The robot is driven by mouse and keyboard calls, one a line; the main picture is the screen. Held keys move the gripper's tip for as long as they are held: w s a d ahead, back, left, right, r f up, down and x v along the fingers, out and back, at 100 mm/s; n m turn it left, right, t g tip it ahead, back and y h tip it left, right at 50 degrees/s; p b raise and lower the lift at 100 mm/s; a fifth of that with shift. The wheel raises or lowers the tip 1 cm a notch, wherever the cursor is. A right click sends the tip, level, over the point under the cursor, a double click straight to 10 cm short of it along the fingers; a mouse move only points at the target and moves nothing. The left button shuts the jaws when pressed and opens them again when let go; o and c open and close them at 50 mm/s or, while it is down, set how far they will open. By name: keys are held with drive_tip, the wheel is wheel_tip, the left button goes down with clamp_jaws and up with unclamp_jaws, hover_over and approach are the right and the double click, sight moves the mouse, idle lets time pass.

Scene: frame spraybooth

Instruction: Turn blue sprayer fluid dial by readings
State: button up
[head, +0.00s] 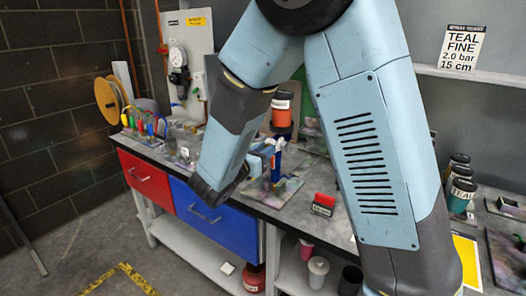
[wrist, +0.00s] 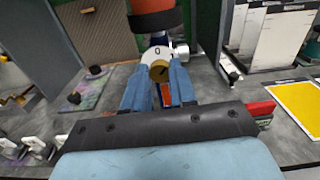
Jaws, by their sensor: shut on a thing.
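The blue sprayer (head: 278,158) stands upright on a paint-spattered stand on the bench, mostly behind my arm in the head view. A dark cup with an orange band (head: 282,112) shows above it, and also at the top of the wrist view (wrist: 154,22). In the wrist view a brass fluid dial (wrist: 159,71), with a dark mark on its face, sits in front of a white scale disc (wrist: 156,53) reading 0. My gripper (wrist: 160,77) is shut on the dial, with one blue finger on each side. In the head view my gripper (head: 262,158) is small and partly hidden.
A wall sign (head: 462,48) reads TEAL FINE, 2.0 bar, 15 cm. A pressure gauge (head: 178,57) hangs on the back-left panel. Several cups (head: 461,190) stand at right. A red block (head: 323,204) lies near the bench's front edge, and a yellow card (wrist: 298,104) lies at right.

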clamp_jaws()
drive_tip(key=shift+m, duration=1.6)
drive_tip(key=o, duration=0.7)
unclamp_jaws()
drive_tip(key=v, duration=1.3)
drive_tip(key=shift+s+a, duration=0.2)
drive_tip(key=shift+a, duration=0.05)
